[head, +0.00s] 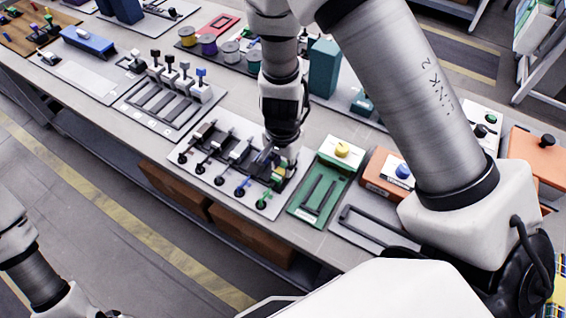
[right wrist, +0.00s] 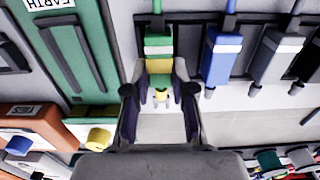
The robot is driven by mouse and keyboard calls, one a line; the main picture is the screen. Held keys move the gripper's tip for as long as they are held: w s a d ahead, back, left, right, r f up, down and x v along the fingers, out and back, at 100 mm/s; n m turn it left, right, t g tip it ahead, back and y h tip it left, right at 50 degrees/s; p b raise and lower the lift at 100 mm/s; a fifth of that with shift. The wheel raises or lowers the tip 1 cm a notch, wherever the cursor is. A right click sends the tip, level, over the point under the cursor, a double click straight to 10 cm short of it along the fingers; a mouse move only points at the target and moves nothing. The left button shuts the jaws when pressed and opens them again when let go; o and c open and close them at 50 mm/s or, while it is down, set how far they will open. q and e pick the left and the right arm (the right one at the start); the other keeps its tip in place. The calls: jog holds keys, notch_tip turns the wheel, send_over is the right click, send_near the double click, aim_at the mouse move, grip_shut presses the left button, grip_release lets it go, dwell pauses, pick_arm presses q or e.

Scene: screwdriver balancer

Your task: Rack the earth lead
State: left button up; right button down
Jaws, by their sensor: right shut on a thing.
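The earth lead is a green and yellow piece with a pale band. In the right wrist view, the earth lead (right wrist: 158,68) lies between the fingers of my right gripper (right wrist: 160,88), which is shut on it. In the head view, my right gripper (head: 276,160) is over the right end of the lead rack (head: 190,176), a pale board with black holders. The lead's green end (head: 263,203) shows at the rack's front edge. The blue lead (right wrist: 222,55) lies beside it. The fingers hide part of the lead, so I cannot tell how it sits in its holder. My left gripper is out of view.
A green stand (head: 312,210) marked EARTH, with a yellow knob (head: 342,149), is just right of the rack. An orange block (head: 377,188) with a blue knob stands beyond it. A grey board with slots (head: 165,98) lies left of the rack. The bench's front edge is close.

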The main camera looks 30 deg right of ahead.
jog(key=c, duration=0.9)
grip_release()
notch_tip(320, 180, up, 12)
